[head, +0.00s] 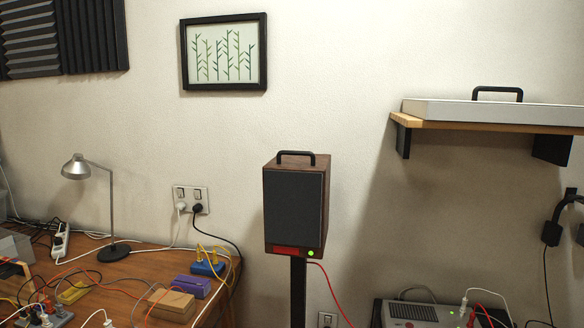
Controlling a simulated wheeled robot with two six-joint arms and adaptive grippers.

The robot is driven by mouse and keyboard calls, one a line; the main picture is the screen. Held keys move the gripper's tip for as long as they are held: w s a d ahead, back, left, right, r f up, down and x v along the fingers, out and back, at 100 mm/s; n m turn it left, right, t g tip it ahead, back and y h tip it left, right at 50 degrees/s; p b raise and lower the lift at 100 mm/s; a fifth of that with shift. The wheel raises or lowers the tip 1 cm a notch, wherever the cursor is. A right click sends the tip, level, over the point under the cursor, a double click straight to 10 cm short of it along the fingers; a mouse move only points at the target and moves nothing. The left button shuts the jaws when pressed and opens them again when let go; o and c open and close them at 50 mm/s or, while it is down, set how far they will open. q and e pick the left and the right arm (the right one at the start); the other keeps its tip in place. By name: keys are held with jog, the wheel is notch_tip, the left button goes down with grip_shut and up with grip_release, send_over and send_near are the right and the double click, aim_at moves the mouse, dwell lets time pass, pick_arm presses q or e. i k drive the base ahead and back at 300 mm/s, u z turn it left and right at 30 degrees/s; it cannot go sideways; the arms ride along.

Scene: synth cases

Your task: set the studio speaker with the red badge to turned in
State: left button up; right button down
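The studio speaker (293,205) stands upright at the centre of the head view on a black stand post (298,292). It has a brown wooden cabinet, a dark front and a black handle (296,155) on top. A red badge (288,250) is at the lower front, with a lit green light (311,253) to its right. The front faces mostly toward me, and a narrow strip of its right side shows. Neither of my grippers is in view, and nothing touches the speaker's cabinet except a red cable low at its right.
A wooden desk (150,262) at left holds a lamp (110,210), boxes and tangled cables. A shelf (480,124) with a pale handled case (500,113) juts out at upper right. A grey device (408,312) with cables sits at lower right.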

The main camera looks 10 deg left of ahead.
aim_at(297, 185)
jog(key=u, duration=0.75)
jog(key=k, duration=0.1)
jog(key=z, duration=1.65)
jog(key=i, duration=1.15)
jog(key=u, duration=0.2)
